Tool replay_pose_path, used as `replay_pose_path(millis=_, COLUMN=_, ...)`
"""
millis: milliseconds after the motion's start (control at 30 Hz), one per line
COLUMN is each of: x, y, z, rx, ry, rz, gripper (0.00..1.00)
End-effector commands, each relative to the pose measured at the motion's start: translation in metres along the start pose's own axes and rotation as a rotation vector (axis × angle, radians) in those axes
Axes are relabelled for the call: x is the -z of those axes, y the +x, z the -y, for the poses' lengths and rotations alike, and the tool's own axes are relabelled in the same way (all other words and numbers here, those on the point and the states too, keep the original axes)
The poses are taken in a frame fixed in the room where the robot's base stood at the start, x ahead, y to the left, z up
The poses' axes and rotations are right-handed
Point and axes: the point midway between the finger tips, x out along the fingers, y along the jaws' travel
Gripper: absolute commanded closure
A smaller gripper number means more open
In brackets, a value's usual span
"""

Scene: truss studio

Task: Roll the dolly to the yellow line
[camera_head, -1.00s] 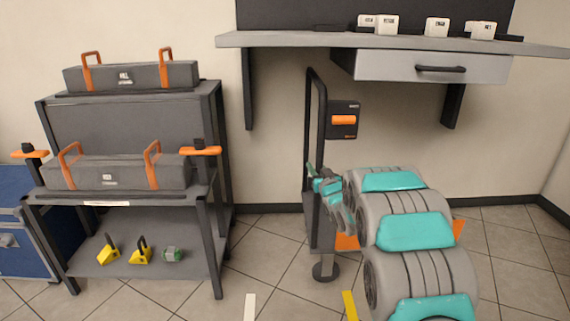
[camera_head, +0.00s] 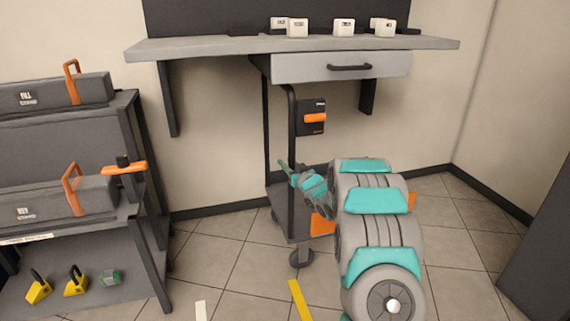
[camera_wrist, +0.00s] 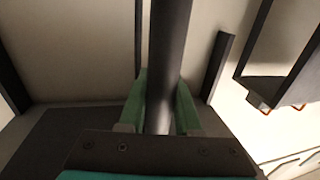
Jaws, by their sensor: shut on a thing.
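The dolly (camera_head: 291,214) is a dark cart with a low deck and a tall upright handle frame, below the wall shelf. My gripper (camera_head: 293,173) is at the handle frame. In the wrist view its green fingers (camera_wrist: 160,112) are closed around a dark round bar (camera_wrist: 170,45) of the frame.
A grey wall shelf (camera_head: 230,48) with a drawer (camera_head: 340,66) overhangs the dolly. A dark rack (camera_head: 150,250) with toolboxes stands left. A white floor strip (camera_head: 201,311) lies left of the yellow line. Tiles are clear between rack and dolly; a dark panel (camera_head: 545,250) stands at right.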

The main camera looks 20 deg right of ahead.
Motion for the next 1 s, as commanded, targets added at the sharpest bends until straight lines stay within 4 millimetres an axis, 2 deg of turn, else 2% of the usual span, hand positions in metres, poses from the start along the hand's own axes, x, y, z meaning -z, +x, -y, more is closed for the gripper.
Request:
replay_pose_path(millis=100, x=0.001, y=0.001, z=0.0, rx=0.0, ry=-0.001, rz=-0.002, gripper=1.0)
replay_pose_path(millis=133, x=0.001, y=0.001, z=0.0, rx=0.0, ry=-0.001, rz=-0.002, gripper=0.67)
replay_pose_path(millis=400, x=0.001, y=0.001, z=0.0, rx=0.0, ry=-0.001, rz=-0.002, gripper=0.38)
replay_pose_path(millis=767, x=0.0, y=-0.003, z=0.0, rx=-0.001, ry=-0.001, rz=-0.001, gripper=0.38)
replay_pose_path(millis=1000, x=0.003, y=-0.025, z=0.0, rx=0.0, ry=-0.002, rz=-0.005, gripper=0.38)
